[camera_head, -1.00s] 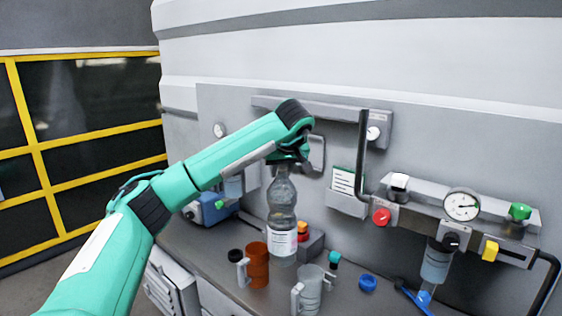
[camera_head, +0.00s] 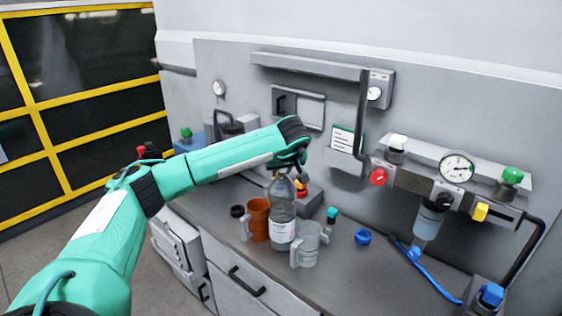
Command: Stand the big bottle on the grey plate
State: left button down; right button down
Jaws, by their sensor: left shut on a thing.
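The big bottle (camera_head: 281,213) is clear, with a white label low on its side. It is upright between an orange mug (camera_head: 258,219) and a grey mug (camera_head: 309,244). My left gripper (camera_head: 284,172) is shut on the bottle's top, above its shoulder. The bottle's base is partly hidden by the grey mug, and I cannot tell whether it touches the worktop. I cannot make out the grey plate for certain. My right gripper is not in view.
A grey block with a red button (camera_head: 302,194) stands behind the bottle. A blue cap (camera_head: 363,237), a black cap (camera_head: 237,211) and a small green-topped bottle (camera_head: 332,215) are nearby. Wall-mounted pipes and a gauge (camera_head: 456,168) are at right. The front right worktop (camera_head: 350,280) is mostly clear.

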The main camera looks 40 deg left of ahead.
pick_arm(q)
jog(key=shift+w+f, duration=0.1)
jog(key=shift+f, duration=0.65)
jog(key=c, duration=1.5)
grip_release()
jog(key=shift+f, duration=0.2)
jog(key=o, duration=0.4)
jog(key=shift+s+d+r, duration=0.1)
jog(key=shift+s+r, duration=0.05)
jog(key=shift+s, duration=0.05)
